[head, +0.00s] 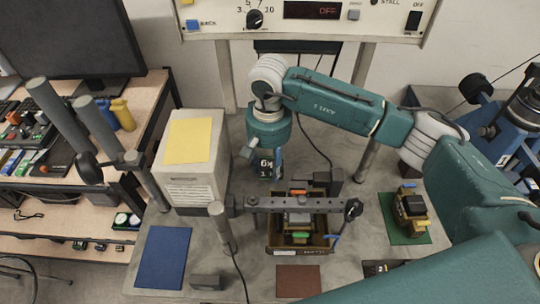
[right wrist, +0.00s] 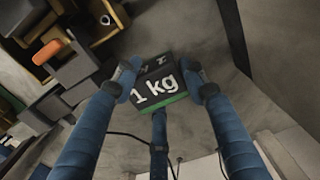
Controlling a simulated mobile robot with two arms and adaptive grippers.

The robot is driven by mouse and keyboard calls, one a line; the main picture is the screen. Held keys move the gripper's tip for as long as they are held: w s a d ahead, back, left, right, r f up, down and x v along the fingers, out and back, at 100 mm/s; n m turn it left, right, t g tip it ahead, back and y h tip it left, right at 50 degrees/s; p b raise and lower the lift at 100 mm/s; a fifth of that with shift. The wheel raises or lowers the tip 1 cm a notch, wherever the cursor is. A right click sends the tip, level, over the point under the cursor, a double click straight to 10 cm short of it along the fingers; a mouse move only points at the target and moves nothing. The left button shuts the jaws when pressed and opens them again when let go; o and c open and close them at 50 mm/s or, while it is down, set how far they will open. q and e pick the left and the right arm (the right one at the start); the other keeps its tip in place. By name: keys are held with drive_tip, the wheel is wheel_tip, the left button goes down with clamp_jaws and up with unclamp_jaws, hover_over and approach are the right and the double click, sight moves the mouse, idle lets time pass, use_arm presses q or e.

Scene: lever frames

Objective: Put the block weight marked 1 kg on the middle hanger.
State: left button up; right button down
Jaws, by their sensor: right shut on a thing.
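The dark block weight marked 1 kg (head: 264,168) is held beneath my teal right arm, above the table and behind the perforated lever beam (head: 290,204). In the right wrist view the block (right wrist: 156,88) shows its white lettering and a green band. My right gripper (right wrist: 160,80) is shut on it, a blue finger on each side. The beam runs level across the front of the stand. I cannot make out the middle hanger clearly among the dark parts around the beam. My left gripper is not in view.
A box-like tray (head: 301,250) with dark parts sits under the beam. A pale cabinet (head: 189,180) with a yellow sheet stands left. A green mat (head: 390,230) bearing a yellow-and-black object lies right. Blue (head: 161,262) and brown (head: 298,283) mats lie in front.

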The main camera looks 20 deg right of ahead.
sight(269, 174)
drive_tip(key=shift+a+f+p, duration=0.1)
drive_tip(key=shift+f+p, duration=0.45)
drive_tip(key=shift+f, duration=1.3)
drive_tip(key=c, duration=1)
unclamp_jaws()
